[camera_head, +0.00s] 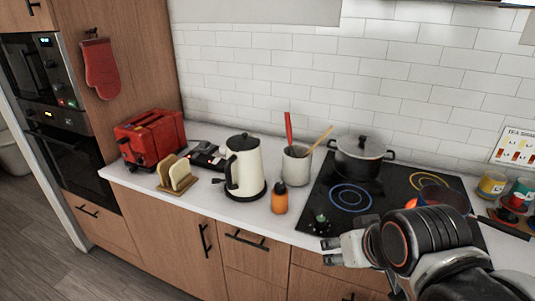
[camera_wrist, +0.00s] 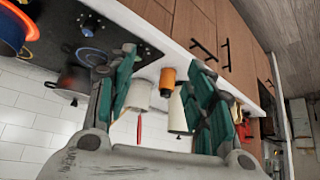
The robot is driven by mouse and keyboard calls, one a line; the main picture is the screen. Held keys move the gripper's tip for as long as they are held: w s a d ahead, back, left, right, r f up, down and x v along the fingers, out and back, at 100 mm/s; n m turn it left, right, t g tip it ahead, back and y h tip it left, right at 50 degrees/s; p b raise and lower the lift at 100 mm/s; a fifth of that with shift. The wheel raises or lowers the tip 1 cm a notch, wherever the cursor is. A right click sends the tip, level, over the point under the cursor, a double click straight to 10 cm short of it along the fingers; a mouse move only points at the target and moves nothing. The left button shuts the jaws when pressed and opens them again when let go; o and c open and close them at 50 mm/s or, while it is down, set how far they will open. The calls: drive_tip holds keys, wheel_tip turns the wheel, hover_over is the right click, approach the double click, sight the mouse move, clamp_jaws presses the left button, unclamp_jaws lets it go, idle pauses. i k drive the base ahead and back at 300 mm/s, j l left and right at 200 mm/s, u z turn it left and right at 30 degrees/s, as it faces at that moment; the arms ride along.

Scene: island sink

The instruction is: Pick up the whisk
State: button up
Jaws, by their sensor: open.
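I cannot make out a whisk's wire loops in either view. A light grey utensil crock (camera_head: 297,166) stands on the counter left of the hob. A red utensil (camera_head: 289,130) and a wooden-coloured utensil (camera_head: 319,140) stick up from it; their lower ends are hidden inside. The crock (camera_wrist: 141,92) and red utensil (camera_wrist: 139,130) also show in the wrist view, which is turned over. My gripper (camera_head: 328,252) is open and empty at the counter's front edge, right of the crock and apart from it. Its two fingers (camera_wrist: 162,62) are spread in the wrist view.
An orange bottle (camera_head: 280,198) stands in front of the crock, and a cream kettle (camera_head: 244,167) is to its left. A lidded pot (camera_head: 360,157) is on the black hob (camera_head: 330,203). A red toaster (camera_head: 150,138) and bread rack (camera_head: 176,176) stand further left.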

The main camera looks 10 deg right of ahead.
sight(289, 124)
drive_tip(key=j+z, duration=0.1)
drive_tip(key=z, duration=0.25)
drive_tip(key=i+j+z, duration=0.1)
drive_tip(key=z, duration=0.25)
drive_tip(key=j+z, duration=0.2)
drive_tip(key=z, duration=0.15)
drive_tip(key=j+z, duration=0.45)
drive_tip(key=j, duration=1.5)
